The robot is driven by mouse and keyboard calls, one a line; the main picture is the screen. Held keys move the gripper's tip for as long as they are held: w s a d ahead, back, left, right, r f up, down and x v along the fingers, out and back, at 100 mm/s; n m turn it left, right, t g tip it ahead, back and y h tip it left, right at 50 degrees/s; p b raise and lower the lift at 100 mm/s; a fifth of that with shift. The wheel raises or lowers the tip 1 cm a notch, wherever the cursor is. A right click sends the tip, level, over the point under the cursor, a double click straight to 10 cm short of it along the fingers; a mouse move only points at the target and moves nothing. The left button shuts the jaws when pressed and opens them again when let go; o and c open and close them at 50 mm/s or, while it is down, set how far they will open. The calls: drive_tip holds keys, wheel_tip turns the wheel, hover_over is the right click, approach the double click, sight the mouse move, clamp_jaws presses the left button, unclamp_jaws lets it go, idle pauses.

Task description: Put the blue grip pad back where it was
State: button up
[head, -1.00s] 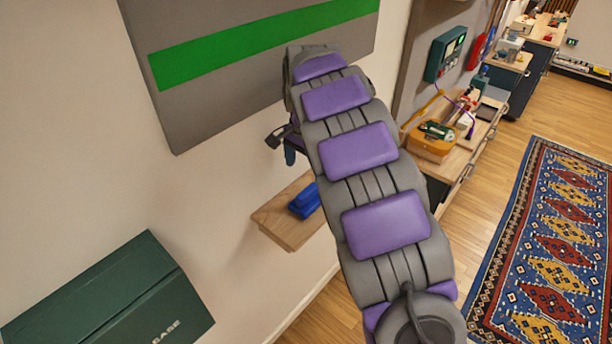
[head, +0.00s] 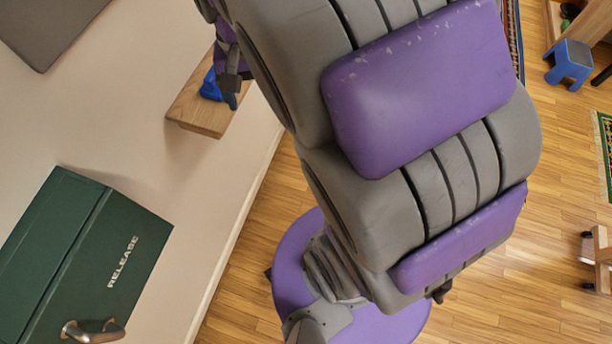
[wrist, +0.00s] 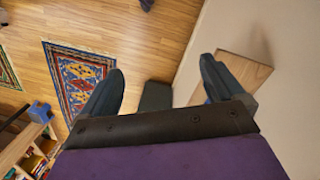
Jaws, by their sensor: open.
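A blue object (head: 210,87), which looks like the grip pad, lies on a small wooden wall shelf (head: 194,118). My gripper (head: 230,95) is just over the shelf's right part, in front of the blue object and partly hiding it. Whether they touch cannot be told. The shelf (wrist: 246,74) shows there beside the right finger. The blue pad is not clearly seen in the wrist view.
A green box marked RELEASE (head: 85,255), with a metal handle (head: 92,331), is on the wall at lower left. A blue stool (head: 571,62) stands at upper right. The patterned rug (wrist: 78,75) shows in the wrist view. Wooden floor beside the wall is largely clear.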

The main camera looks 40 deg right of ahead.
drive_tip(key=s+a+f+n, duration=0.1)
drive_tip(key=s+f+n, duration=0.1)
drive_tip(key=s, duration=0.7)
drive_tip(key=s+f+n, duration=0.2)
drive_tip(key=s+n, duration=0.1)
drive_tip(key=s, duration=0.6)
drive_tip(key=shift+a+f+n+g, duration=0.35)
drive_tip(key=shift+a+n+g, duration=0.05)
